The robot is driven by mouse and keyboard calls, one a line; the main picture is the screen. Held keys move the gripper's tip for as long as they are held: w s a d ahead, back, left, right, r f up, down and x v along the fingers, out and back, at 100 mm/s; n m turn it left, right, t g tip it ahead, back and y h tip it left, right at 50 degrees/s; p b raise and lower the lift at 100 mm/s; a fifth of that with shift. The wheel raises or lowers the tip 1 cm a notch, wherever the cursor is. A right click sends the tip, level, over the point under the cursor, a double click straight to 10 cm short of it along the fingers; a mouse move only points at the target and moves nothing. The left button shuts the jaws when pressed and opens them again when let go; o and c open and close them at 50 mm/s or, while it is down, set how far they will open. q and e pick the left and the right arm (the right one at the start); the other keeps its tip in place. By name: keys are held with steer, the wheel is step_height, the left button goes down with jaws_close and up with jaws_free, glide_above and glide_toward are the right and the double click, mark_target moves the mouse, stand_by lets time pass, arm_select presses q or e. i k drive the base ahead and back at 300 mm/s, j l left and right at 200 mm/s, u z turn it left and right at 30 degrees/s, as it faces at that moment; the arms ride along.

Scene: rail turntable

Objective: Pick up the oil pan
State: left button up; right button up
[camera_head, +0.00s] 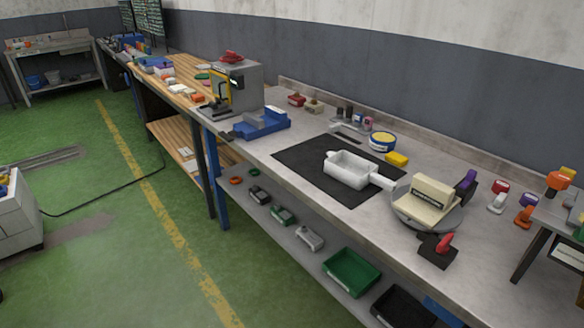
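A white, open-topped rectangular pan (349,170), which looks like the oil pan, lies on a black mat (300,161) on the grey workbench. A short white cylindrical piece (381,181) sticks out at its right end; I cannot tell whether it is joined to the pan. Just right of it is a round grey turntable (405,209) with a beige block on top. Neither of my grippers is in view.
A blue tray-like fixture (262,124) and a grey machine (240,85) stand left of the mat. A yellow block (397,159) and a round yellow-rimmed tin (382,141) lie behind the pan. Green (351,272) and black bins sit on the lower shelf. The green floor in front is open.

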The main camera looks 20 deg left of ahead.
mark_target(353, 170)
steer(key=u, duration=0.1)
steer(key=k+l+z, duration=0.2)
steer(key=z, duration=1.05)
steer(key=u, duration=1.3)
steer(key=i+j+z, duration=0.1)
steer(key=i+j, duration=0.6)
steer(key=j, duration=0.25)
steer(key=i+l+z, duration=0.05)
